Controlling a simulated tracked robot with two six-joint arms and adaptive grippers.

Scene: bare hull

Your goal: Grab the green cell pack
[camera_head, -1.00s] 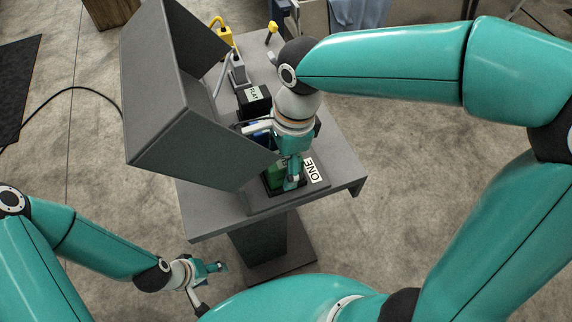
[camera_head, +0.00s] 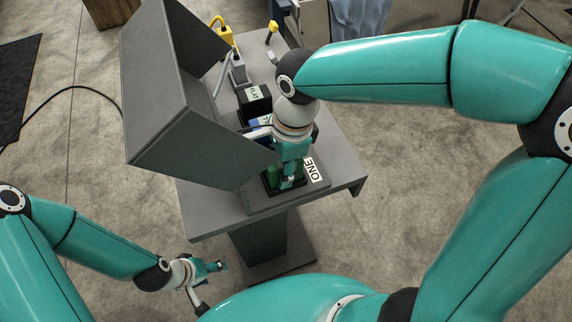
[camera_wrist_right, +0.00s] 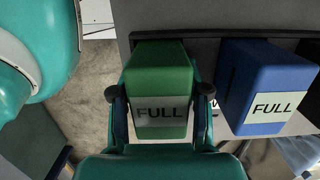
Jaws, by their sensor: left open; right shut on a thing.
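The green cell pack (camera_wrist_right: 160,70) has a white label reading FULL and shows between the two fingers of my right gripper (camera_wrist_right: 160,115) in the right wrist view. My right gripper is shut on it. In the head view the green pack (camera_head: 271,172) stands low in a dark holder by the ONE label, partly hidden by my right gripper (camera_head: 289,178). My left gripper (camera_head: 216,266) is open and empty, low at the left, away from the table.
A blue pack (camera_wrist_right: 265,88) labelled FULL stands right of the green one. A grey angled panel (camera_head: 185,110) rises at the table's left. A black block marked FLAT (camera_head: 255,103) and a yellow-handled part (camera_head: 221,31) lie farther back. The grey table (camera_head: 335,170) is bare at right.

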